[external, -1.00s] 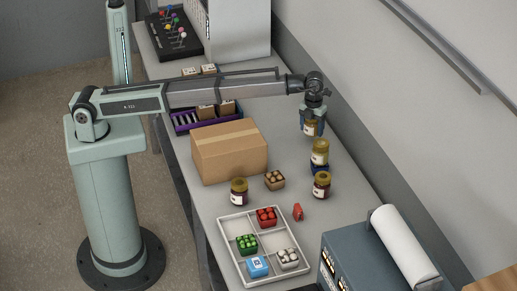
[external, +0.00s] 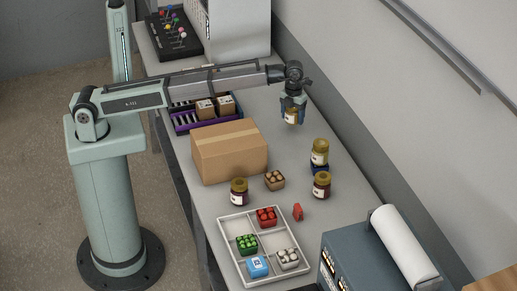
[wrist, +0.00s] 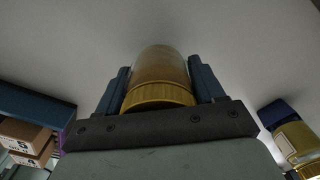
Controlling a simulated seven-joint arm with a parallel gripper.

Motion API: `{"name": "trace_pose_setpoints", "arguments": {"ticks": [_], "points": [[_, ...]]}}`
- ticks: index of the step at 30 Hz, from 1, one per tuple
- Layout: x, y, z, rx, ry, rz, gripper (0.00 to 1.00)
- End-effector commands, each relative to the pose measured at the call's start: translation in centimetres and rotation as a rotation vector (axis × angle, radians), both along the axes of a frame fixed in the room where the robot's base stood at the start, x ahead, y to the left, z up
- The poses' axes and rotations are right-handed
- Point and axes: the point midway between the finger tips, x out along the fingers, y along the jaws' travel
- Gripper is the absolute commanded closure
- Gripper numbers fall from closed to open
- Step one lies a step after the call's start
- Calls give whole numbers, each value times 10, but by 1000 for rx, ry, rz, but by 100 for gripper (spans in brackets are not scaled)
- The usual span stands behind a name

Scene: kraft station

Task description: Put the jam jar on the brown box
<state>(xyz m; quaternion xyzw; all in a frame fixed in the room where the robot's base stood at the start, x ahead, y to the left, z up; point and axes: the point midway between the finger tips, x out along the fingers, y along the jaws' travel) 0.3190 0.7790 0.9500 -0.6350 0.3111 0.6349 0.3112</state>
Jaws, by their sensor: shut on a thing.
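My gripper (external: 291,108) is shut on a jam jar (external: 291,117) with a gold lid and holds it above the table, to the right of and behind the brown box. In the wrist view the jar (wrist: 160,75) sits between the two blue fingers, its lid toward the palm. The brown box (external: 229,153) is a closed cardboard carton with a tape strip, standing on the table. Its top is bare.
Other jars stand nearby: one on a blue base (external: 320,153), one to the right front (external: 321,186) and one before the box (external: 239,192). A white divided tray (external: 222,220) holds small punnets. A purple rack (external: 178,127) stands behind the box.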

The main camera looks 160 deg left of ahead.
Motion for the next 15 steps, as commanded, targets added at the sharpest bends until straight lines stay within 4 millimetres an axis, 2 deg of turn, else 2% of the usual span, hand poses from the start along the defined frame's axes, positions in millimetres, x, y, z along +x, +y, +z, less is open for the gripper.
{"name": "trace_pose_setpoints", "arguments": {"ticks": [5,8,15], "points": [[56,-19,26,2,-1,-71,78],[90,-36,49,3,-2,-118,78],[158,-92,105,3,-2,-223,78]]}}
